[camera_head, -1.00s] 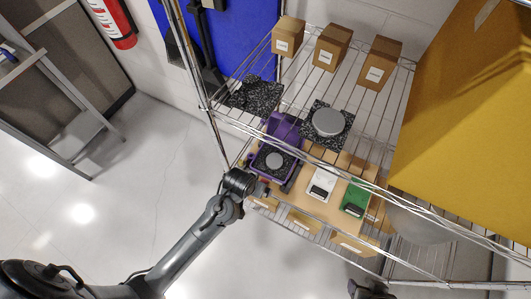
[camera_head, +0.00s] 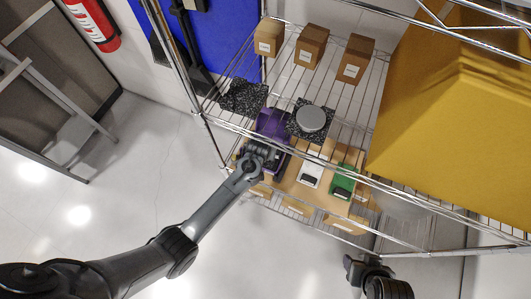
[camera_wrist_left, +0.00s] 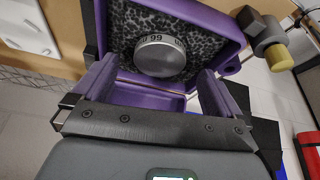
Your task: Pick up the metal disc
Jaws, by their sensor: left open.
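A small silver metal disc (camera_wrist_left: 160,57) with dark numerals on its rim sits in black speckled foam inside an open purple case (camera_wrist_left: 190,15). The purple case also shows on the lower shelf in the head view (camera_head: 272,125), where my arm hides the small disc. My left gripper (camera_wrist_left: 155,78) is open at the near side of the case. Its fingers are spread on either side of the disc, and nothing is between them. It covers part of the case in the head view (camera_head: 268,153). Part of my right arm (camera_head: 368,275) shows at the bottom; its finger state is unclear.
A larger grey disc (camera_head: 311,118) lies on a speckled plate on the wire rack above. A second speckled plate (camera_head: 243,96) and several cardboard boxes (camera_head: 311,46) share that rack. White (camera_head: 313,172) and green (camera_head: 342,182) items stand right of the case. Rack wires cross above my left gripper.

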